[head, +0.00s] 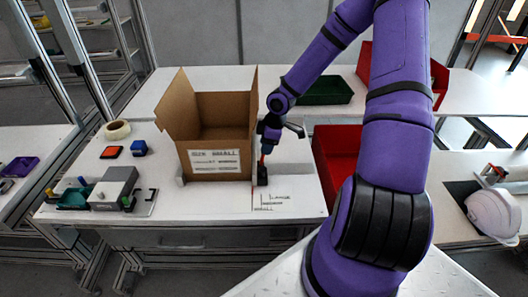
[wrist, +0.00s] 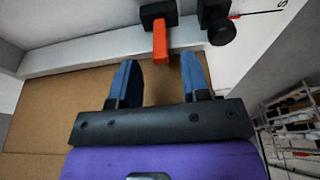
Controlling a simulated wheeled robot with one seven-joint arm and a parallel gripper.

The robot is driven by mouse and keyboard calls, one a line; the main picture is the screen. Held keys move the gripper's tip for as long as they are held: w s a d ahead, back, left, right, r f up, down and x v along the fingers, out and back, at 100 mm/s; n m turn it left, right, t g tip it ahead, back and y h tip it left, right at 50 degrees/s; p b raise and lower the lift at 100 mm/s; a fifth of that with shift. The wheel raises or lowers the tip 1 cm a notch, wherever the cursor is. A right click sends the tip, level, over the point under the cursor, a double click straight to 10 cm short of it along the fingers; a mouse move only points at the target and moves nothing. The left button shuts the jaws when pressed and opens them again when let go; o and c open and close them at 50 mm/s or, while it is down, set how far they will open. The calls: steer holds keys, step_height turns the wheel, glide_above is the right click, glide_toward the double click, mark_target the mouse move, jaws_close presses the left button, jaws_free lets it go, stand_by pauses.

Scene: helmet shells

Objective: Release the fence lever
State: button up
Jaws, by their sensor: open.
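The fence lever shows in the wrist view as an orange bar (wrist: 160,42) on a black block (wrist: 158,12). In the head view the orange lever (head: 262,160) stands above a black block (head: 262,177) by the right side of the cardboard box. My gripper (wrist: 159,66) has its two blue fingers apart, with the lever's free end between the tips in the picture. I see no contact, and the depth between them is hard to tell. In the head view my gripper (head: 267,143) is small, just above the lever, and its fingers are partly hidden.
An open cardboard box (head: 215,130) stands left of my gripper. A red bin (head: 337,160) is to the right and a green tray (head: 325,90) behind. A black knob (wrist: 222,32) sits right of the lever. The white bench front (head: 285,200) is mostly clear apart from markings.

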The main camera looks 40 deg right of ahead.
steer(key=v, duration=0.6)
steer(key=shift+r, duration=0.4)
steer(key=shift+s+d, duration=0.1)
steer(key=shift+s, duration=0.05)
